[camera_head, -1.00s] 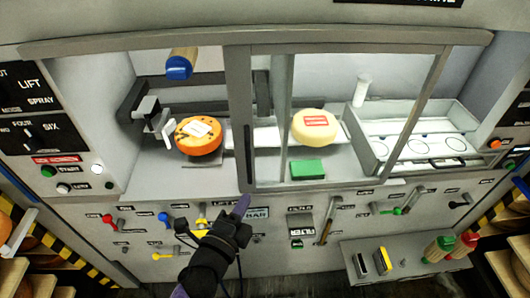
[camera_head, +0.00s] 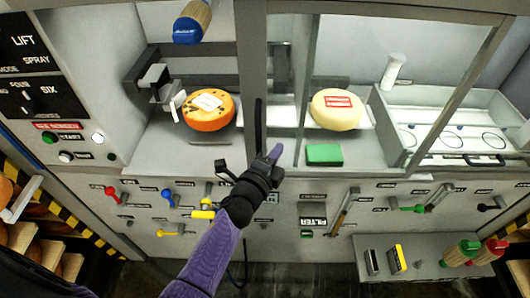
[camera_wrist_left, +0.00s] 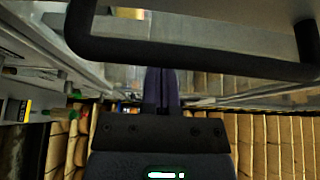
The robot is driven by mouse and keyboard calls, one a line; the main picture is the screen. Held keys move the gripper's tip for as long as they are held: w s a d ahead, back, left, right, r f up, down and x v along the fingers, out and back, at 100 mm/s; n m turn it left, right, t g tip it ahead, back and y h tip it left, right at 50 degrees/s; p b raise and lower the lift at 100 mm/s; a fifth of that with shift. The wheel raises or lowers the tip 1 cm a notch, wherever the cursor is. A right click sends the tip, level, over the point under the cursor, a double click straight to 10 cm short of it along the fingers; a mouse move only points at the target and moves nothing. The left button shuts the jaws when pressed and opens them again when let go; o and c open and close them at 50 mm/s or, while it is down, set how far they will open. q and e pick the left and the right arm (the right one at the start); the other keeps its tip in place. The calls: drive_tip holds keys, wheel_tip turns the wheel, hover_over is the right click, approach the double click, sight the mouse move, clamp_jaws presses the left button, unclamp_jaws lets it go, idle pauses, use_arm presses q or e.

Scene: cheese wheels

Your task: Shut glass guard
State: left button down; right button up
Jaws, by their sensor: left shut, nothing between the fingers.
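The glass guard (camera_head: 252,60) is a grey-framed sliding panel at the front of the cabinet. Its thick left post stands near the middle, and the left bay, with the orange cheese wheel (camera_head: 208,109), is open in front. A dark upright handle (camera_head: 257,125) is on that post. My left gripper (camera_head: 274,154) is shut and empty, at the lower end of the post, close to the handle. I cannot tell whether it touches. In the left wrist view the purple fingers (camera_wrist_left: 161,85) are together, below a black handle bar (camera_wrist_left: 190,55). My right gripper is not in view.
A pale cheese wheel (camera_head: 336,109) and a green block (camera_head: 324,154) sit behind the glass. A blue-ended roller (camera_head: 191,22) hangs at upper left. Knobs and levers line the lower panel, including a red knob (camera_head: 111,191). A grey ledge (camera_head: 430,262) with bottles juts out at lower right.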

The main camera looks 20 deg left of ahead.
use_arm(q)
drive_tip(key=shift+s+a+r, duration=0.1)
drive_tip(key=shift+s+a, duration=0.3)
drive_tip(key=shift+a, duration=0.2)
drive_tip(key=shift+s+a, duration=0.35)
drive_tip(key=shift+a, duration=0.2)
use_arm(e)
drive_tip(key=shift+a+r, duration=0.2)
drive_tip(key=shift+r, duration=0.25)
use_arm(q)
drive_tip(key=shift+s+a, duration=0.1)
